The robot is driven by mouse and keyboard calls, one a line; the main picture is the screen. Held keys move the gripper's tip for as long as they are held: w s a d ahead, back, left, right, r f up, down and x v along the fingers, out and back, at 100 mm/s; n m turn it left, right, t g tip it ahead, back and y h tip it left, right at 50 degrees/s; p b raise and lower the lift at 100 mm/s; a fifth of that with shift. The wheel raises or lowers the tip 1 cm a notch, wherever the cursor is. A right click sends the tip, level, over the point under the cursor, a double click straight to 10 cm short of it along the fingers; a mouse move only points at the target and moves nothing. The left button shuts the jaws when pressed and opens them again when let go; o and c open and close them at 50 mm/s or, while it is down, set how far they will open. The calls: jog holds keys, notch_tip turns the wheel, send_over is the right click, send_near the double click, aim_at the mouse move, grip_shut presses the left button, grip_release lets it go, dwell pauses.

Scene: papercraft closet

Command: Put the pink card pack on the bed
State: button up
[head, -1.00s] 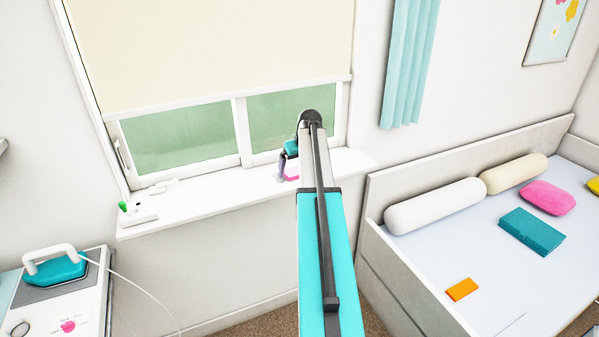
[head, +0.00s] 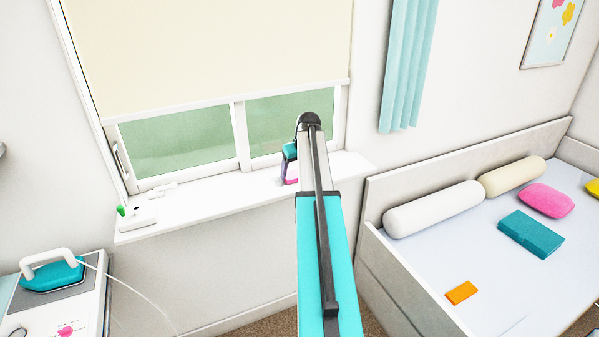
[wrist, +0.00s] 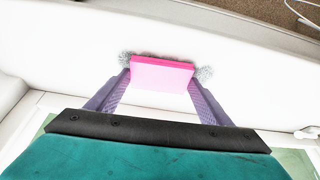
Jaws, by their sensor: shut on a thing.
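The pink card pack (wrist: 162,75) sits between the two purple fingers of my gripper (wrist: 160,88) in the wrist view, and the fingers are shut on its sides. In the head view the pack (head: 291,181) shows as a small pink patch at the window sill, below my gripper (head: 289,166), partly hidden by my arm. I cannot tell whether it still touches the sill. The bed (head: 410,255) stands to the right, with a pale flat top.
The white window sill (head: 200,203) holds small white items and a green-tipped one at its left end. On the bed lie two bolsters, a pink cushion (head: 546,200), a teal book-like item (head: 531,233) and an orange block (head: 461,292). The bed's side board is raised.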

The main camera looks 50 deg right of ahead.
aim_at(297, 175)
jog(key=shift+r+b, duration=0.85)
jog(key=shift+r, duration=0.75)
jog(key=s+a+r+b, duration=0.1)
jog(key=s+a+b, duration=0.3)
jog(key=s+a, duration=0.7)
jog(key=shift+s+r, duration=0.25)
jog(key=shift+s, duration=0.05)
jog(key=shift+w+a, duration=0.1)
jog(key=w+a+n, duration=0.1)
jog(key=w+a, duration=0.5)
jog(key=a, duration=0.4)
jog(key=w+a+n, duration=0.1)
jog(key=w+a, duration=0.6)
jog(key=a, duration=0.3)
jog(key=w+a+n, duration=0.1)
jog(key=w+a, duration=0.1)
jog(key=a, duration=1)
jog(key=w+a+y, duration=0.1)
jog(key=w+a, duration=0.1)
jog(key=a, duration=1)
jog(key=shift+w+a+f+n, duration=0.25)
jog(key=shift+f+n, duration=0.15)
